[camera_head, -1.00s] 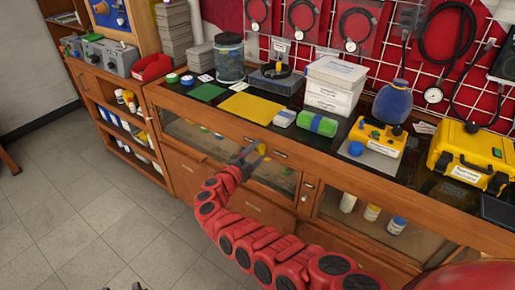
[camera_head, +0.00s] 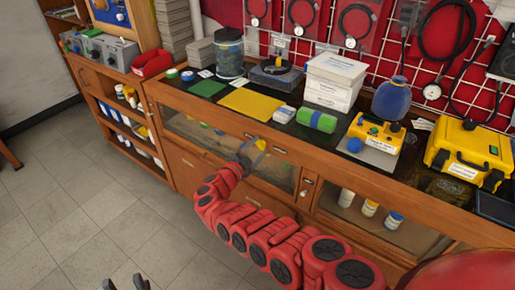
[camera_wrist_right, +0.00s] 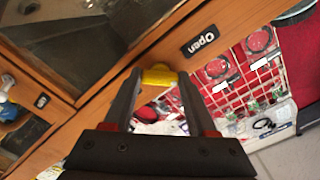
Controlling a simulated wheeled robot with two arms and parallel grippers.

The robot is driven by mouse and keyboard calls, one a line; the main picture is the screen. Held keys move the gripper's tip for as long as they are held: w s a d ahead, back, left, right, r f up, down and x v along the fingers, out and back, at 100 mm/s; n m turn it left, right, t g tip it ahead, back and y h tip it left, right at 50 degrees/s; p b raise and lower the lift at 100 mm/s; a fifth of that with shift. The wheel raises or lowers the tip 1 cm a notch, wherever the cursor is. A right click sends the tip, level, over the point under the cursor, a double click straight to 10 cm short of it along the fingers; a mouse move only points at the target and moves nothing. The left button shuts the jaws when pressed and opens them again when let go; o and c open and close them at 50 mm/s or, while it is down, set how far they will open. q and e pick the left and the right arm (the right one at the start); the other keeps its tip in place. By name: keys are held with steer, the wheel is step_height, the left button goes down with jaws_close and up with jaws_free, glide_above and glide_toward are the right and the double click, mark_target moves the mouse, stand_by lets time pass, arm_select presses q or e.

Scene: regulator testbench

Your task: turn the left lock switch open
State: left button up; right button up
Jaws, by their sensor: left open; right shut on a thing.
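The yellow lock switch (camera_head: 261,145) is on the upper front rail of the wooden cabinet. My right gripper (camera_head: 252,151) is at it, and its arm covers part of the cabinet front. In the right wrist view the yellow switch (camera_wrist_right: 158,76) sits between the fingertips of my right gripper (camera_wrist_right: 156,82), which is shut on it. The switch's exact angle is hard to tell. My left gripper (camera_head: 126,283) is open and empty at the bottom edge of the head view, away from the cabinet.
The countertop holds a yellow mat (camera_head: 251,103), a green roll (camera_head: 316,119), white boxes (camera_head: 333,82) and a yellow case (camera_head: 468,155). Glass panels (camera_head: 205,135) lie below the rail. The floor (camera_head: 80,200) at left is clear.

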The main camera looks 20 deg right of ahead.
steer(key=o, duration=1.4)
steer(key=shift+c, duration=0.2)
steer(key=shift+s+a, duration=0.1)
steer(key=shift+s+a, duration=0.2)
steer(key=shift+a, duration=0.05)
steer(key=v, duration=1.6)
steer(key=shift+s+a, duration=0.2)
steer(key=shift+f, duration=0.1)
